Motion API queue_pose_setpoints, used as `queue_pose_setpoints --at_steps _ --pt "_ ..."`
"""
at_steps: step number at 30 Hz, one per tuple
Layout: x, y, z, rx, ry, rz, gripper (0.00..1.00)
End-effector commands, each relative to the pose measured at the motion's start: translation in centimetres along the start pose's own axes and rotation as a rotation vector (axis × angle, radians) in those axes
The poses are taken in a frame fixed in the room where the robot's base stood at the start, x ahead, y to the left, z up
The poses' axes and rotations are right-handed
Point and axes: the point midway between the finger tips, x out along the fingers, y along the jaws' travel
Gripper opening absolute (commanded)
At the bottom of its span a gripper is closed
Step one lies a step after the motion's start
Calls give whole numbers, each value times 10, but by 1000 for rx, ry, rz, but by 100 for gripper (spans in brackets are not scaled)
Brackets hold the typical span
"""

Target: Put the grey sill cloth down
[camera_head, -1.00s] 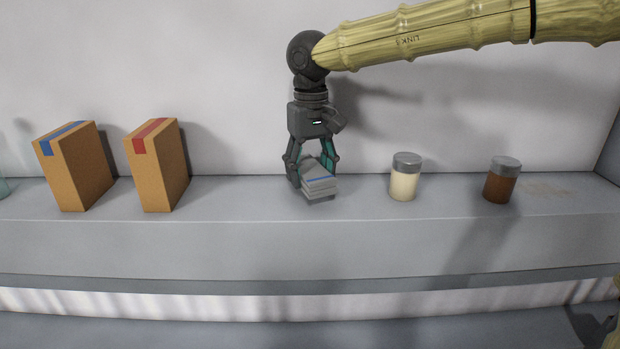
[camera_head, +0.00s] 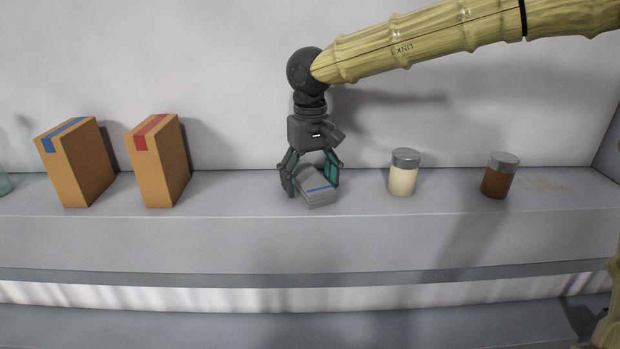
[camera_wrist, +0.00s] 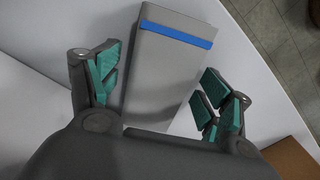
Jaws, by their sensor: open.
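The grey sill cloth (camera_head: 317,192) is a folded grey stack with a blue stripe. It lies on the grey ledge (camera_head: 225,205), between the cardboard boxes and the jars. My gripper (camera_head: 310,184) is open around it, with a finger on each side. In the wrist view the cloth (camera_wrist: 168,75) lies between the open fingers of my gripper (camera_wrist: 158,92), with gaps at both sides. Its near end is hidden behind the gripper body.
Two cardboard boxes, one with blue tape (camera_head: 82,165) and one with red tape (camera_head: 160,165), stand to the left. A cream-filled jar (camera_head: 403,178) and a brown-filled jar (camera_head: 498,180) stand to the right. A faint stain (camera_head: 544,184) marks the ledge at far right.

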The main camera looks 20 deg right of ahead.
Motion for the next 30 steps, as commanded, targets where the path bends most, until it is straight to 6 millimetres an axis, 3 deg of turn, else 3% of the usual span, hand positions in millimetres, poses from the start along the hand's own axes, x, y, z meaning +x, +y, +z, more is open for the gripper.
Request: queue_pose_setpoints --at_steps 8,11,24,30 --pt "-2 0 0 1 1 1 79" --pt "-13 0 -1 2 3 -2 79" --pt "-91 0 -1 1 3 -2 79" --pt "-114 0 0 2 2 -1 79"
